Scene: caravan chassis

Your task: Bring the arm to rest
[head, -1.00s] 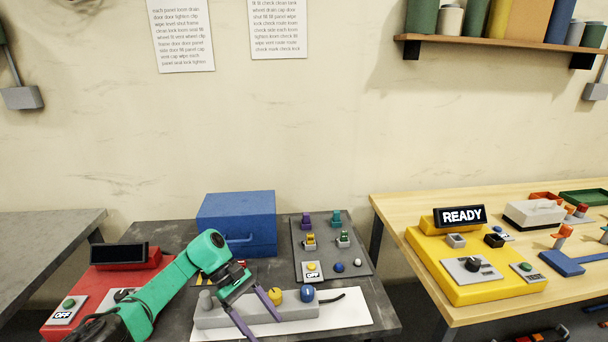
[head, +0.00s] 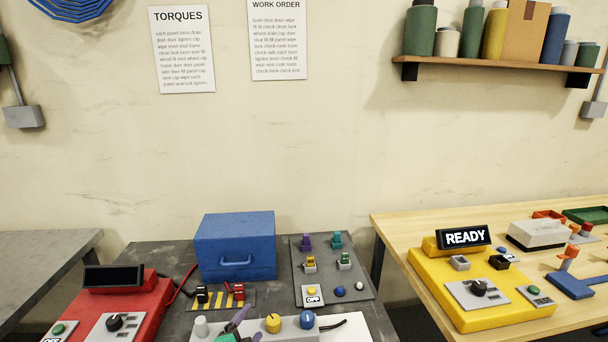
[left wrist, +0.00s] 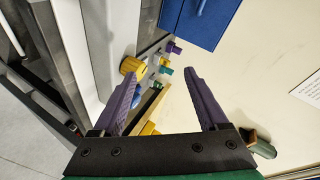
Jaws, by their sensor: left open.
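My left gripper (left wrist: 162,72) shows in the left wrist view with its two purple fingers spread apart and nothing between them. In the head view only a bit of it (head: 238,322) shows at the bottom edge, in front of the grey block (head: 290,330) with a yellow knob (head: 273,323) and a blue knob (head: 307,319). The rest of my left arm is out of the head view. My right gripper is in neither view.
A blue box (head: 235,245), a panel of small connectors (head: 325,270) and a red console (head: 125,309) stand on the dark table. A yellow console (head: 478,291) reading READY is on the wooden table at right.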

